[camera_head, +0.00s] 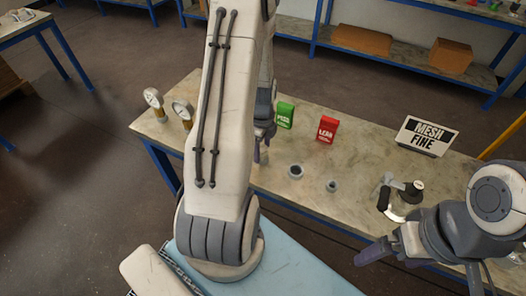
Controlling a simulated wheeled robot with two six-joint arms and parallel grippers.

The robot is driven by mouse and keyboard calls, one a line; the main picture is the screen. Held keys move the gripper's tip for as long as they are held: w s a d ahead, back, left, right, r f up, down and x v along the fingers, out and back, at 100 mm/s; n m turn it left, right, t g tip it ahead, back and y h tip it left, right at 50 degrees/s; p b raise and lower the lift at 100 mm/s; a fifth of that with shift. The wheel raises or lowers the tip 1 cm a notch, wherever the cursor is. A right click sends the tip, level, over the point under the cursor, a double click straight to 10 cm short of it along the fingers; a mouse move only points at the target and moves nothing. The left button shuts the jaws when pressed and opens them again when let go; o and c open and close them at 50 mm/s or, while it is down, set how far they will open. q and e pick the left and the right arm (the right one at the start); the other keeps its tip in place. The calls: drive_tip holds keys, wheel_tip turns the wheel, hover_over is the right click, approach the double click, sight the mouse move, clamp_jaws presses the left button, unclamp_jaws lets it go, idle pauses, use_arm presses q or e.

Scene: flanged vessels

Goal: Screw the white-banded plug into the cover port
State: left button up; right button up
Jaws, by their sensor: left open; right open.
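Two small grey round fittings, a larger one (295,171) and a smaller one (332,186), stand on the bench top. I cannot pick out a white band on either. My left gripper (262,156) is open, pointing down over the bench left of the fittings, partly hidden by my arm. My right gripper (370,253) is open in front of the bench, below and left of the vessel, apart from it.
Bare bench top lies between the boxes and the fittings.

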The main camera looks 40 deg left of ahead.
use_arm(q)
drive_tip(key=shift+f, duration=0.35)
clamp_jaws()
drive_tip(key=shift+r, duration=0.1)
